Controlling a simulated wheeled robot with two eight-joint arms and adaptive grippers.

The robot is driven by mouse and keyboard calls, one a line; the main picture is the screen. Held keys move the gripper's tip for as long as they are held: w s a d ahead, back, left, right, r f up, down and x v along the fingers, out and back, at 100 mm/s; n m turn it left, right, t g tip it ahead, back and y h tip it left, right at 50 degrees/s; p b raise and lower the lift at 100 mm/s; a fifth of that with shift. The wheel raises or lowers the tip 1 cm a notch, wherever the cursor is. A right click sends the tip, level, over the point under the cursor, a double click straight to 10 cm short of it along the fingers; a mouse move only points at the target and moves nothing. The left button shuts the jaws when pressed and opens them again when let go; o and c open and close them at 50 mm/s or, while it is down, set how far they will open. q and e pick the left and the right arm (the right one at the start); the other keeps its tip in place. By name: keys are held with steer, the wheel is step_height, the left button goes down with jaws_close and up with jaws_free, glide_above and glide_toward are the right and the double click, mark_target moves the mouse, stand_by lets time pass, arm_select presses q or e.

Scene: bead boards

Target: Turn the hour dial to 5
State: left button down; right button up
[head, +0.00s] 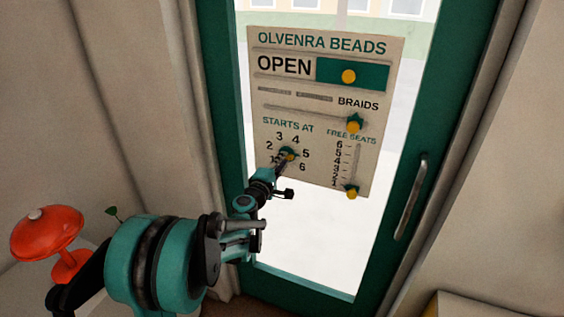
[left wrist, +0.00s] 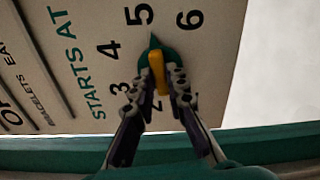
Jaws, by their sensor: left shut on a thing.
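The hour dial (head: 290,153) is a green pointer knob under "STARTS AT" on a hanging sign board (head: 310,100), ringed by numbers 1 to 6. In the left wrist view the dial (left wrist: 154,50) has a yellow grip bar between my fingertips, and its green tip points close to the 5, very slightly to the 6 side. My left gripper (head: 282,165) is shut on this bar; it also shows in the left wrist view (left wrist: 158,82). The fingers partly cover the 1 and 2. My right gripper is not in view.
The board hangs on a green-framed glass door with a metal handle (head: 411,197). It also bears an OPEN slider knob (head: 348,76), a BRAIDS slider knob (head: 354,123) and a FREE SEATS slider knob (head: 351,191). A red lamp-like object (head: 48,235) stands at the left.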

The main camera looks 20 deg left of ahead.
arm_select(q)
steer(key=shift+n, duration=0.5)
steer(key=c, duration=1.5)
jaws_free()
steer(key=shift+c, duration=0.2)
steer(key=s, duration=1.2)
steer(key=shift+a, duration=0.15)
